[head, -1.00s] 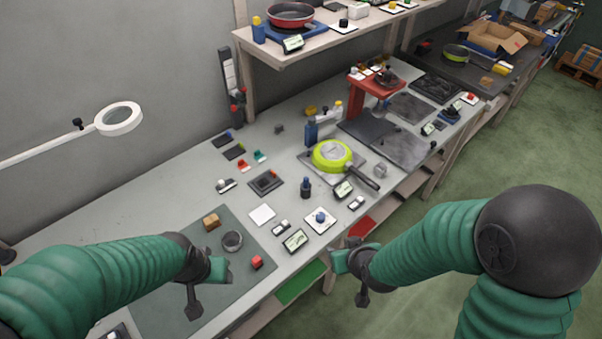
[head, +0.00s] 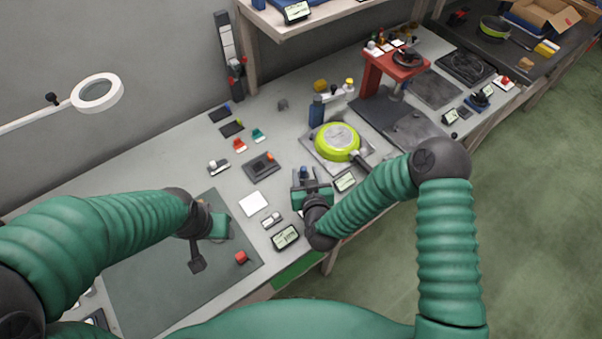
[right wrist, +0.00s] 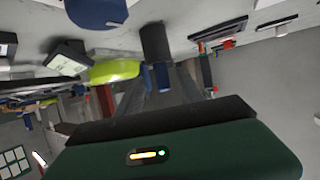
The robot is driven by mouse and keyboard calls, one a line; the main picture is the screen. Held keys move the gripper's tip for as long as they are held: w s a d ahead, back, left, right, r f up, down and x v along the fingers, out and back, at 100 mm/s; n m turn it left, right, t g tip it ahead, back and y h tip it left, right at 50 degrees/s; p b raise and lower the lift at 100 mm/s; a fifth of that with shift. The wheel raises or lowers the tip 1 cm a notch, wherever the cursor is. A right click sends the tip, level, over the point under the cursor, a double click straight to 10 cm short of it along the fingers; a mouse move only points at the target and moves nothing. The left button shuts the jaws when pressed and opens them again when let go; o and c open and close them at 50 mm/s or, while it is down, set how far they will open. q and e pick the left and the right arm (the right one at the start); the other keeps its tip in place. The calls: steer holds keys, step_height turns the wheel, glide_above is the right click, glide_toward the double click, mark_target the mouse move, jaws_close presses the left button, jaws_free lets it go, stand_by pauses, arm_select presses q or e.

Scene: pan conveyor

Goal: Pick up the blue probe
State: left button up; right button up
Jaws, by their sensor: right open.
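The blue probe (head: 304,173) stands upright on the bench, a small dark-blue piece showing just beyond my right gripper (head: 312,188) in the head view. Its lower part is hidden by the gripper. In the right wrist view, a dark cylinder with blue at its end, seemingly the probe (right wrist: 156,42), appears upside down ahead of the fingers. My right gripper is open with nothing held; I cannot tell whether the probe is between the fingertips. My left gripper (head: 208,242) hangs over the dark mat, its jaw opening unclear.
A lime-green pan (head: 338,141) sits on a plate beyond the right gripper, its handle pointing right. A dark square fixture (head: 261,166) and a white pad (head: 253,203) lie to the left.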

steer(key=w, duration=0.1)
steer(key=w+f, duration=0.1)
steer(key=w, duration=0.1)
steer(key=shift+d+p, duration=0.2)
steer(key=shift+p, duration=0.15)
steer(key=shift+w+a+f, duration=0.25)
steer(key=shift+w+a, duration=0.25)
steer(key=shift+a, duration=0.05)
steer(key=shift+w+a+f, duration=0.25)
steer(key=shift+w+a, duration=0.2)
steer(key=shift+a, duration=0.25)
steer(key=shift+c, duration=0.8)
steer(key=shift+d, duration=0.25)
steer(key=shift+c, duration=1.2)
arm_select(q)
steer(key=shift+s+d+r, duration=0.2)
steer(key=shift+d+r, duration=0.35)
steer(key=shift+d, duration=0.05)
arm_select(e)
steer(key=shift+s+d+r, duration=0.1)
steer(key=shift+d, duration=0.4)
jaws_close()
